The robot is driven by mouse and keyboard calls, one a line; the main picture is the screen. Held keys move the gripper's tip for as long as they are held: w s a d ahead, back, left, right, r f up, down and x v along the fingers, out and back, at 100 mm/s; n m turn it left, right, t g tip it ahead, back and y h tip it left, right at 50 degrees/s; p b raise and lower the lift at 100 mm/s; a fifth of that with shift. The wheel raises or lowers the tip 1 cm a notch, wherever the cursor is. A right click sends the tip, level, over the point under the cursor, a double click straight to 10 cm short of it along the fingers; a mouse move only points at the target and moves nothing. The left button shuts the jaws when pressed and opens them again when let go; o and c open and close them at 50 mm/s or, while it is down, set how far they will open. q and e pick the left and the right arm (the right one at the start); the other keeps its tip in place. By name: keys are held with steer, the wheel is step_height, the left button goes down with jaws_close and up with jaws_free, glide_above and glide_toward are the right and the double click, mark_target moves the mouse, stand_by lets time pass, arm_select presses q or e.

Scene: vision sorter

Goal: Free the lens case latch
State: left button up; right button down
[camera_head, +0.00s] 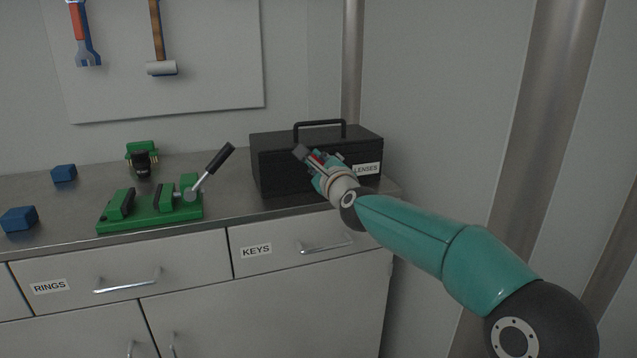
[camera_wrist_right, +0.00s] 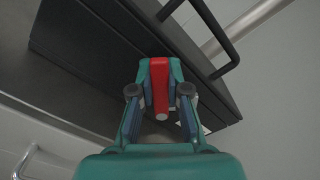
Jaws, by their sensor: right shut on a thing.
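The black lens case (camera_head: 280,160) stands on the counter's right end, with a LENSES label (camera_head: 367,169) on its front and a handle on top. It also fills much of the right wrist view (camera_wrist_right: 75,45). My right gripper (camera_head: 312,160) is at the front of the case, its fingers shut on the red latch (camera_wrist_right: 159,85). The latch shows between both fingertips in the right wrist view. In the head view the gripper mostly hides the latch. My left gripper is not in view.
A green vise (camera_head: 150,208) with a black-handled lever stands left of the case. Blue blocks (camera_head: 18,219) and a small green and black item (camera_head: 143,158) lie farther left. Drawers labelled RINGS and KEYS (camera_head: 300,245) are below. The wall is close on the right.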

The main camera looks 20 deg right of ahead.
steer(key=m, duration=0.1)
steer(key=m+b, duration=0.1)
steer(key=m, duration=0.1)
steer(key=shift+d+r+m, duration=0.1)
steer(key=shift+d+m, duration=0.2)
steer(key=shift+d, duration=0.1)
steer(key=shift+d+r+m+b, duration=0.2)
steer(key=shift+d+m+b, duration=0.15)
steer(key=shift+m, duration=0.35)
steer(key=shift+d+r, duration=0.15)
steer(key=shift+r, duration=0.15)
steer(key=c, duration=1.3)
jaws_free()
steer(key=shift+o, duration=0.9)
steer(key=shift+d, duration=0.1)
steer(key=shift+a+f, duration=0.1)
steer(key=shift+a, duration=0.1)
steer(key=s, duration=1.2)
steer(key=shift+d, duration=0.2)
steer(key=shift+f, duration=0.1)
steer(key=shift+c, duration=0.2)
